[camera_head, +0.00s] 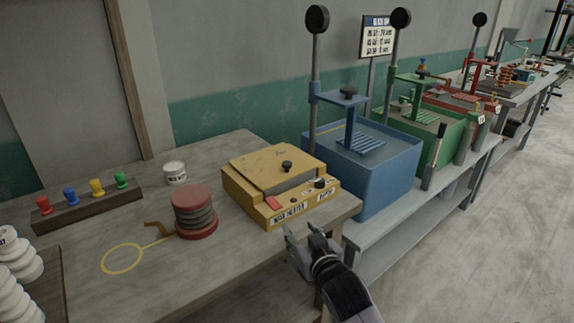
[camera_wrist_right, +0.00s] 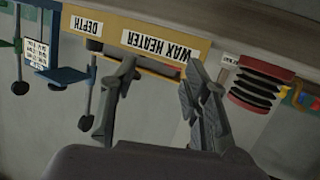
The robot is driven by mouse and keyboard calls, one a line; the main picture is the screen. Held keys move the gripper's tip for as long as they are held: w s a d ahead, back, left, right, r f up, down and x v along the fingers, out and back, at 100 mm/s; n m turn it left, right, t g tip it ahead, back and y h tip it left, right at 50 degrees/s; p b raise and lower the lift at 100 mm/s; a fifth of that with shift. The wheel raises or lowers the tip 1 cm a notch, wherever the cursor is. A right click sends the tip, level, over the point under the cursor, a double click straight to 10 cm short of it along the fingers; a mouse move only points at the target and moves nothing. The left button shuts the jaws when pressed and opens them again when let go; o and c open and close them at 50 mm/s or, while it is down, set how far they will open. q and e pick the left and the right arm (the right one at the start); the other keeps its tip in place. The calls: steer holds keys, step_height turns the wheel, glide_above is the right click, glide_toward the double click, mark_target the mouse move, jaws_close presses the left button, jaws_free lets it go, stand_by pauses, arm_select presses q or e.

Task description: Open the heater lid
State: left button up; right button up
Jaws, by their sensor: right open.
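The yellow wax heater (camera_head: 250,203) sits on the grey table. My right gripper (camera_head: 304,243) is open and empty, in front of and below the heater's front edge. In the right wrist view the heater front (camera_wrist_right: 155,40) appears upside down with its "WAX HEATER" label, beyond the open fingers (camera_wrist_right: 160,95). The lid's top is hidden in that view. My left gripper is not in view.
A red and dark spool (camera_head: 195,212) stands left of the heater, near a yellow ring (camera_head: 122,258). A white jar (camera_head: 175,172) stands behind. A blue tank (camera_head: 365,175) with a tall post is close on the right. Free floor (camera_head: 480,230) lies right.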

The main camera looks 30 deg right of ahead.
mark_target(288, 166)
steer(key=w+d+r+m+t+h, duration=0.1)
steer(key=w+d+r+t, duration=0.25)
steer(key=r, duration=0.35)
steer(key=shift+g, duration=0.45)
steer(key=x, duration=0.5)
steer(key=p+x, duration=0.1)
steer(key=x, duration=1)
steer(key=shift+w+d+f, duration=0.2)
steer(key=shift+d+f, duration=0.05)
steer(key=shift+f, duration=0.05)
steer(key=shift+c, duration=0.2)
jaws_close()
